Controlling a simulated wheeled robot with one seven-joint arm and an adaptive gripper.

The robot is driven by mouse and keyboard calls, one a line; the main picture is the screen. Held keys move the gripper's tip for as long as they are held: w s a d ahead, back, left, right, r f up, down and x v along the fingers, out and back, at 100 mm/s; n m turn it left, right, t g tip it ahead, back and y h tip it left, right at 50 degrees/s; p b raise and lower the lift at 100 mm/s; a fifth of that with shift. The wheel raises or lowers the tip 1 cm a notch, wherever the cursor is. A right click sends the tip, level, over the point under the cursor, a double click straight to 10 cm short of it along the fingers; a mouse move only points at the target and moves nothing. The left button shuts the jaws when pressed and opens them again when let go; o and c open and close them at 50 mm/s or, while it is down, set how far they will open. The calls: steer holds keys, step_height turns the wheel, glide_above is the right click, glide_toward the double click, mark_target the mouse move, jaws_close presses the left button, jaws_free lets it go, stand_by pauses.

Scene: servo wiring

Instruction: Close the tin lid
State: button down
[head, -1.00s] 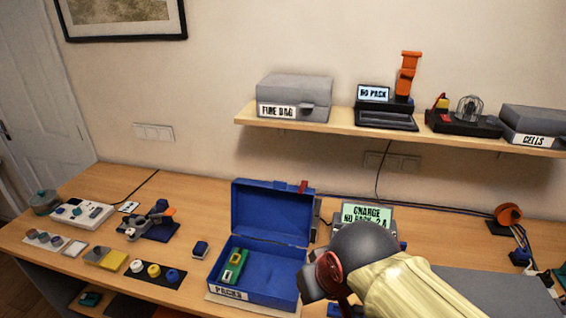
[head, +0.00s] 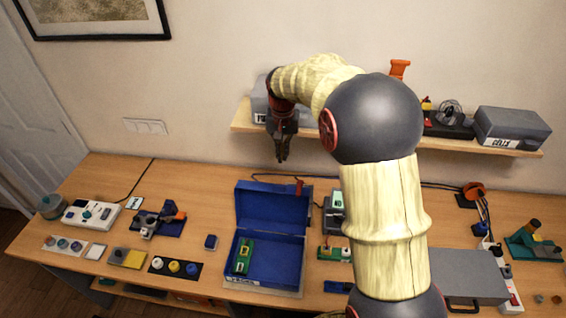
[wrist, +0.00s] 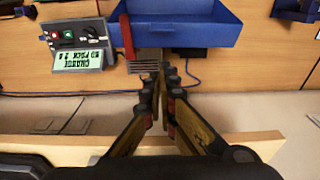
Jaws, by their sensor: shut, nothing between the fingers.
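The blue tin (head: 270,238) stands on the desk with its lid (head: 270,208) open and raised at the back. A green pack (head: 244,257) lies inside at the left. A small red piece (head: 299,187) sits at the lid's top edge. My gripper (head: 281,157) is shut and empty, pointing down above and behind the lid, with a gap between. In the wrist view my gripper (wrist: 161,90) shows its fingers together, and part of the blue tin (wrist: 190,24) is at the top.
A shelf (head: 480,146) with a grey CELLS tin (head: 512,127) is on the wall close to my gripper. A charger (wrist: 75,45) with a lit screen stands beside the blue tin. Small parts, including a white box (head: 92,214), are on the desk at left. My arm hides part of the right side.

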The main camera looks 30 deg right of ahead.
steer(key=shift+m, duration=0.3)
steer(key=f+p, duration=0.1)
steer(key=f, duration=0.2)
steer(key=f+p, duration=0.1)
steer(key=f, duration=0.2)
steer(key=f+p, duration=0.1)
steer(key=f, duration=0.2)
steer(key=shift+s+a+f, duration=0.1)
steer(key=shift+s+f, duration=0.25)
steer(key=shift+s, duration=0.05)
steer(key=shift+s+a+f, duration=0.1)
steer(key=shift+s, duration=0.1)
